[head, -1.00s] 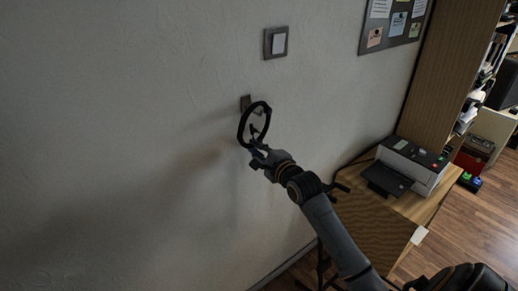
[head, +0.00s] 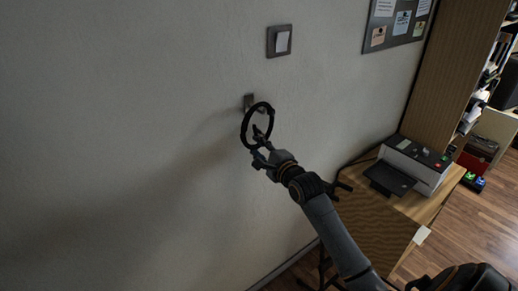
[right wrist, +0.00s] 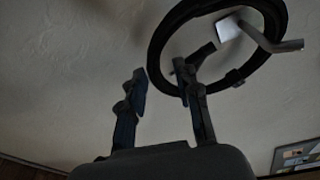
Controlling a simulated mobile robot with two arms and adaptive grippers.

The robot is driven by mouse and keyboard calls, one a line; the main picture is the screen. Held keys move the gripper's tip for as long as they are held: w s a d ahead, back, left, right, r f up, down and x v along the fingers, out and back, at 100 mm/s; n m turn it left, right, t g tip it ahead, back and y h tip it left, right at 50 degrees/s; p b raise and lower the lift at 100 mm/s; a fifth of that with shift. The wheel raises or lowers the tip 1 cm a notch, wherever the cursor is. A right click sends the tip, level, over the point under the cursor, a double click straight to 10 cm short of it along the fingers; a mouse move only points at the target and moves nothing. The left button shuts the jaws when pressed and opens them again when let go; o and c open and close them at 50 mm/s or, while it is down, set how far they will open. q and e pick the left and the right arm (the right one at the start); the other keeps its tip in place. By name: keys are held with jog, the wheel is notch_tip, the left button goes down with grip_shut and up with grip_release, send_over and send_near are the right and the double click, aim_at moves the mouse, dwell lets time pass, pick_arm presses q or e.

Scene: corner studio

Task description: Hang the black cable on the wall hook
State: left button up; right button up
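The black cable (head: 271,118) is a coiled ring close to the wall, in front of and just below the wall hook (head: 249,101). In the right wrist view the cable ring (right wrist: 276,62) encircles the hook's metal prong (right wrist: 272,44); whether its weight rests on the prong I cannot tell. My left gripper is not in view.
A light switch (head: 279,41) is on the wall above the hook. A pinboard (head: 398,22) hangs at upper right. The wall left of the hook is bare.

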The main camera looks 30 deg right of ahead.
jog(key=shift+s+f, duration=0.1)
jog(key=shift+s, duration=0.3)
jog(key=s+r, duration=0.1)
jog(key=s, duration=1)
jog(key=shift+a+r, duration=0.15)
jog(key=shift+a, duration=0.1)
notch_tip(320, 180, down, 24)
jog(key=n+g, duration=0.5)
jog(key=s+a+f+n+g, duration=0.2)
jog(key=s+f, duration=0.2)
jog(key=f, duration=0.5)
jog(key=s+a+f+n+g, duration=0.1)
jog(key=s+a+f+n, duration=0.15)
jog(key=s+f, duration=0.4)
jog(key=s+a+f+n+g, duration=0.2)
jog(key=s+f+n, duration=0.1)
jog(key=s+f, duration=0.4)
jog(key=s+a+f+n+g, duration=0.2)
jog(key=s+a+f+n, duration=0.15)
jog(key=f, duration=0.45)
jog(key=s+a+f+n+g, duration=0.2)
jog(key=s+f+n, duration=0.2)
jog(key=s, duration=0.7)
jog(key=s+a+f+n+g, duration=0.2)
jog(key=s+f+n, duration=0.2)
jog(key=s, duration=0.7)
jog(key=shift+s+f+y, duration=0.25)
jog(key=shift+f+y, duration=0.05)
jog(key=shift+f, duration=0.3)
